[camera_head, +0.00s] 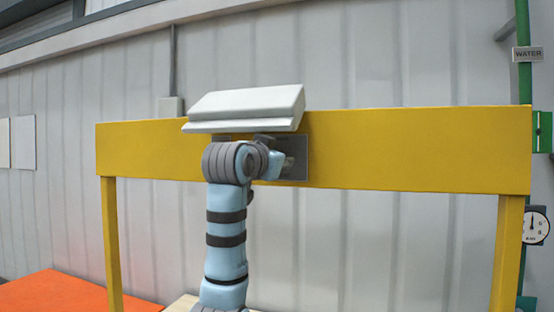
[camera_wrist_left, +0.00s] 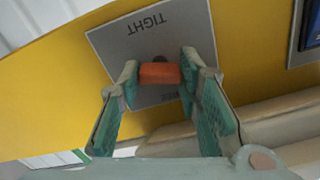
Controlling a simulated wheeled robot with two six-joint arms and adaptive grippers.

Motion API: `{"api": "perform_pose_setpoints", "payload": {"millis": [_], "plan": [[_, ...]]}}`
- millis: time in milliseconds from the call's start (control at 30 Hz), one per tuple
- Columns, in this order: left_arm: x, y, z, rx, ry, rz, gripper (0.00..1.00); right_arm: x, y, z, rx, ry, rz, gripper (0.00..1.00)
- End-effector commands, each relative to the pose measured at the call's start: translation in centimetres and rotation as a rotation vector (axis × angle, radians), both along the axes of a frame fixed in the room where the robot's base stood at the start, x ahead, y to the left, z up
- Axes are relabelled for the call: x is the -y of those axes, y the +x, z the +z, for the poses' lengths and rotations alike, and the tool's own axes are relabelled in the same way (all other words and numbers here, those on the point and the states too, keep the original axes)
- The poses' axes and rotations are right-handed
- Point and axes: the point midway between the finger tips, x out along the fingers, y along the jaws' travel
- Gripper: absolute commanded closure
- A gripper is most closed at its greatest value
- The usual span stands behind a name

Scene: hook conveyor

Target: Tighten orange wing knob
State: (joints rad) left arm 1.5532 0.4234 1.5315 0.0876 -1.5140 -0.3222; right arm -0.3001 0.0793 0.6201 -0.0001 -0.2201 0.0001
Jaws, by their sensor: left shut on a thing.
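The orange wing knob (camera_wrist_left: 160,74) sits on a grey plate (camera_wrist_left: 110,40) marked TIGHT, which looks upside down in the left wrist view. The knob's bar lies about level in that view. My left gripper (camera_wrist_left: 160,78) is shut on the knob, one fingertip against each end. In the head view, the plate (camera_head: 296,160) is on the yellow beam (camera_head: 420,150), partly covered by my left wrist. The knob and fingertips are hidden there. My right gripper is in neither view.
A pale slanted hood (camera_head: 245,105) juts out just above my left wrist. Yellow posts (camera_head: 111,240) hold the beam at both ends. A pressure gauge (camera_head: 535,225) and a green pipe (camera_head: 525,80) stand at the far right. An orange surface (camera_head: 70,292) lies low left.

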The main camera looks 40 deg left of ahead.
Motion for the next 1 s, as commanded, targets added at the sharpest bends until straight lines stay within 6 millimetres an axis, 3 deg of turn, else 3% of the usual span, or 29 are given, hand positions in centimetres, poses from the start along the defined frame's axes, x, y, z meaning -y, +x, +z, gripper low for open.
{"api": "perform_pose_setpoints", "payload": {"millis": [300,333,433,767,867,1000], "plan": [[0.0,0.1,-0.2,-0.005,-0.002,0.0,0.96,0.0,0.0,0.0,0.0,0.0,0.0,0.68],[0.0,0.1,-0.2,-0.005,-0.002,0.0,0.64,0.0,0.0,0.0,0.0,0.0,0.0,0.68],[0.0,0.1,-0.1,-0.004,-0.001,0.0,0.48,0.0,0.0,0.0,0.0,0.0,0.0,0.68],[0.1,-0.3,0.0,-0.001,-0.001,0.0,0.48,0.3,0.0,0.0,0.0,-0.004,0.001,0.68],[0.5,-1.6,0.1,0.002,-0.001,0.001,0.48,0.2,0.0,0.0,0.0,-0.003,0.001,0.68],[1.7,-5.1,0.1,0.004,0.001,0.001,0.48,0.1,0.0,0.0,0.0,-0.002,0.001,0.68]]}}
